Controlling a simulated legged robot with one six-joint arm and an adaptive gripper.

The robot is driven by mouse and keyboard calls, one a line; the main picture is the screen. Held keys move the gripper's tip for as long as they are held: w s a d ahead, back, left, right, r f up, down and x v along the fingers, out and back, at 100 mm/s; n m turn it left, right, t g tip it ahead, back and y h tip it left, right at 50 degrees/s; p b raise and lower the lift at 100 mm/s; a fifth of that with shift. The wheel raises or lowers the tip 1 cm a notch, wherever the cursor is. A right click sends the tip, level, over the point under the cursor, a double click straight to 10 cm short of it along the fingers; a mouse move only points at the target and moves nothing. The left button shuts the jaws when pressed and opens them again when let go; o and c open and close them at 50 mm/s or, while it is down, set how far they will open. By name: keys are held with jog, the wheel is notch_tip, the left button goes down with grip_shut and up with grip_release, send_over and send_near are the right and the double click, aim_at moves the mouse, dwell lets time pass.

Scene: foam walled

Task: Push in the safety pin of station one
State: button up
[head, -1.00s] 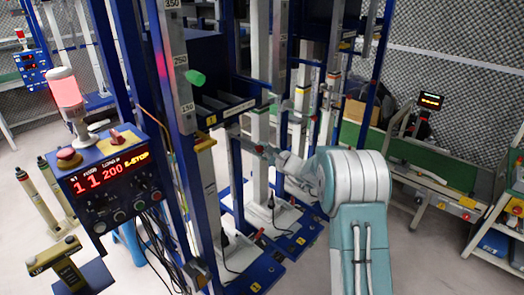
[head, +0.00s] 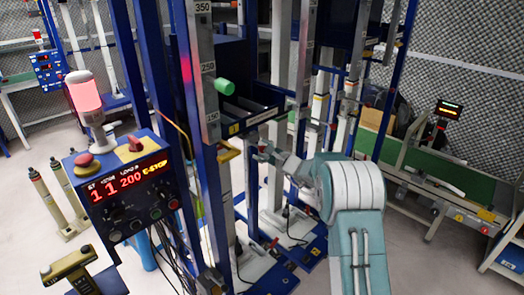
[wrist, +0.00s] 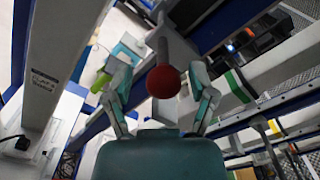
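A red ball knob (wrist: 164,81) on a grey shaft sits between the fingers of my gripper (wrist: 158,70) in the wrist view. It may be the safety pin's knob; I cannot tell for sure. The fingers are spread on both sides of it, with gaps visible. In the head view my gripper (head: 266,152) is beside the blue and grey station frame (head: 206,130), below the shelf edge. A green cylindrical knob (head: 224,87) sticks out of the frame's grey scaled post, above and left of my gripper. How deep any pin sits is not visible.
A control box (head: 125,185) at left reads "1 1 200 E-STOP", with a lit red lamp (head: 84,92) above it. Blue uprights and base plates (head: 270,275) surround my arm closely. A green conveyor (head: 440,180) stands at right. Open floor (head: 420,262) lies at lower right.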

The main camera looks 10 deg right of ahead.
jog(key=v, duration=1.2)
jog(key=shift+a, duration=0.1)
jog(key=s+a+r+n+g, duration=0.4)
jog(key=s+a+n+g, duration=0.15)
jog(key=s, duration=0.55)
jog(key=s+a+r+n+g, duration=0.4)
jog(key=s+a+n, duration=0.25)
jog(key=s, duration=0.35)
jog(key=s+d+n+h, duration=0.3)
jog(key=s+n+h, duration=0.1)
jog(key=s, duration=0.6)
jog(key=s+d+n+h, duration=0.3)
jog(key=s+h, duration=0.3)
jog(key=s, duration=0.4)
jog(key=shift+s+d+f+n+h, duration=0.2)
jog(key=shift+d+f+n+h, duration=0.15)
jog(key=shift+d, duration=0.45)
